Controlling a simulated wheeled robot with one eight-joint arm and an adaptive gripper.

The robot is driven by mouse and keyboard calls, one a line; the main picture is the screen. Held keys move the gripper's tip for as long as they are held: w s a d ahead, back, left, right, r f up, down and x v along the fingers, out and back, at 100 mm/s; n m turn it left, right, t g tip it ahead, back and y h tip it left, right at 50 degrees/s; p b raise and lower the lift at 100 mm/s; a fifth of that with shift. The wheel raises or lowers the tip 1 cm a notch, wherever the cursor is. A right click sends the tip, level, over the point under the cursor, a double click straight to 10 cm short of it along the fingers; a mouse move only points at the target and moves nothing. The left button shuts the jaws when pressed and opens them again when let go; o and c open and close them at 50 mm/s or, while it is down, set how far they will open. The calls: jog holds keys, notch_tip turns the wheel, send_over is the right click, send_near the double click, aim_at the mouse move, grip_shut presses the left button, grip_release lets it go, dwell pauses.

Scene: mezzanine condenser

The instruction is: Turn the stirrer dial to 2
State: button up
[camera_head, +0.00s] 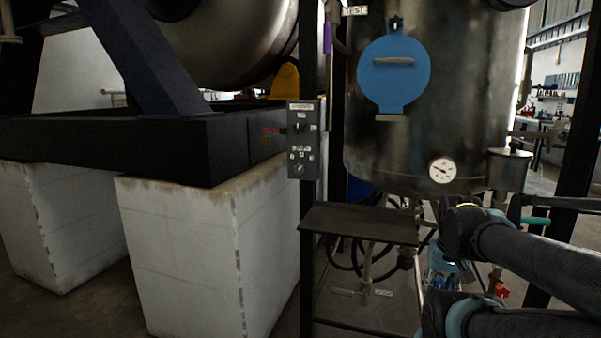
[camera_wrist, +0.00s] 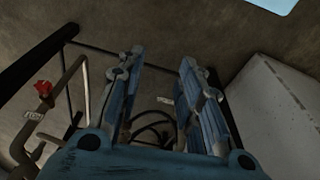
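A grey control box (camera_head: 303,155) is fixed to a dark upright post left of the steel vessel. It carries an upper knob (camera_head: 300,127) and a lower knob (camera_head: 299,169) with several small white labels around it. The labels are too small to read, so I cannot tell which knob is the stirrer dial or where it points. My gripper (camera_wrist: 162,58) is open and empty in the wrist view, its two blue fingers apart over the floor. In the head view, my arm is at the lower right, below and right of the box. The wrist view does not show the box.
A steel vessel (camera_head: 450,125) with a blue round cover (camera_head: 394,72) and a gauge (camera_head: 442,170) stands right of the box. A dark shelf plate (camera_head: 358,222) juts out below. White blocks (camera_head: 200,250) bear a dark frame at left. A red-handled valve (camera_wrist: 43,87) and pipes show in the wrist view.

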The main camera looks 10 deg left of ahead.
jog(key=o, duration=0.4)
jog(key=shift+s+r, duration=0.15)
jog(key=shift+s, duration=0.1)
jog(key=w+d+r+n+h, duration=0.1)
jog(key=w+r+n+h, duration=0.1)
jog(key=w+r, duration=0.25)
jog(key=w+a+r+n+t+h, duration=0.1)
jog(key=w+a+r+t, duration=0.1)
jog(key=w+a+r, duration=0.1)
jog(key=w+a+r+n+t+h, duration=0.1)
jog(key=w+a+r+t, duration=0.1)
jog(key=w+a, duration=0.4)
jog(key=w+a+r+n+t+h, duration=0.1)
jog(key=w+a+r+t, duration=0.1)
jog(key=w+a, duration=0.3)
jog(key=shift+w+r+n+h, duration=0.4)
jog(key=shift+w+r, duration=0.45)
jog(key=w+a+r+n+t, duration=0.1)
jog(key=w+a+r+t, duration=0.15)
jog(key=a, duration=0.75)
jog(key=n+t+y, duration=0.3)
jog(key=t+y, duration=0.1)
jog(key=t, duration=0.3)
send_near(298, 170)
jog(key=w, duration=0.7)
jog(key=w+d, duration=0.1)
jog(key=w, duration=0.2)
jog(key=shift+w+f, duration=0.1)
jog(key=shift+w, duration=0.3)
